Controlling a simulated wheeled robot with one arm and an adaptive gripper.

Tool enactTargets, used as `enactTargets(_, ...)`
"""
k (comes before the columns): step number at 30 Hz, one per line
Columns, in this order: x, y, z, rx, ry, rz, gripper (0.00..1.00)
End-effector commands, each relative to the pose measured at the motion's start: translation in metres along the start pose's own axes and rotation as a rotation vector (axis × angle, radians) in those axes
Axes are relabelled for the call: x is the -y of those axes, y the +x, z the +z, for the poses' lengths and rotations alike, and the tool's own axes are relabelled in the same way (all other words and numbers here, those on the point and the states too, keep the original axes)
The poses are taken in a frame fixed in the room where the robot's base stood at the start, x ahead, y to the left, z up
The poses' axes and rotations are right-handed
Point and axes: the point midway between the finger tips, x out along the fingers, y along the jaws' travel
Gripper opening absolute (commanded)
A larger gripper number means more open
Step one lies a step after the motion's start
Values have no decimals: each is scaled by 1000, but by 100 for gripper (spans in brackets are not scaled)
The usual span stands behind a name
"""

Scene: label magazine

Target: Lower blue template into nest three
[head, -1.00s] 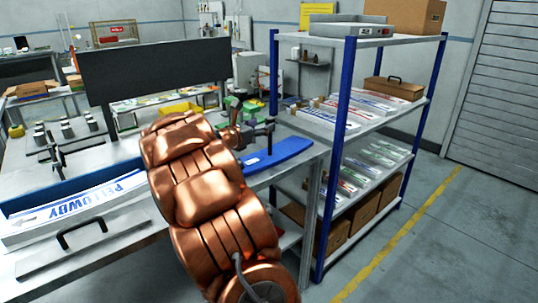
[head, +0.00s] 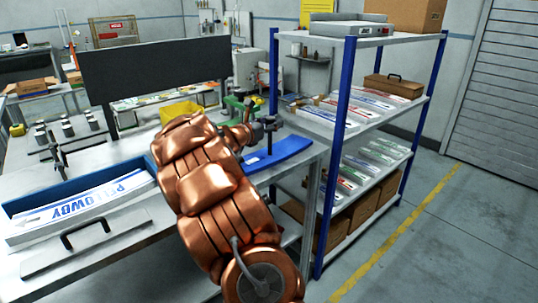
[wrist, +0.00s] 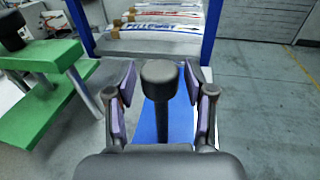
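In the wrist view, the blue template (wrist: 183,124) lies below a black round-headed knob (wrist: 159,80). My gripper (wrist: 160,95) has one purple-padded finger on each side of this knob, with gaps beside the stem, so it looks open around it. In the head view my gripper (head: 258,127) is over the template's left part, partly hidden by my copper arm. I cannot make out nest three.
A blue-walled tray (head: 88,182) with PELLOWBY strips is at the bench's left, behind a plate with a black handle (head: 85,230). A dark panel (head: 155,72) stands behind. A blue-post shelf (head: 345,130) stands close at right. A green fixture (wrist: 40,95) is left of my gripper.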

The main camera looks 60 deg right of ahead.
Motion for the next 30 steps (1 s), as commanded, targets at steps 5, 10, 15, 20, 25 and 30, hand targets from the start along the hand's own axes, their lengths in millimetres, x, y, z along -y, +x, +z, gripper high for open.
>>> enactTargets(5, 0, 0, 0, 0, 0, 0, 31)
enactTargets(10, 0, 0, 0, 0, 0, 0, 14)
enactTargets(15, 0, 0, 0, 0, 0, 0, 0)
enactTargets(20, 0, 0, 0, 0, 0, 0, 0)
enactTargets(25, 0, 0, 0, 0, 0, 1, 0)
enactTargets(30, 0, 0, 0, 1, 0, 1, 0)
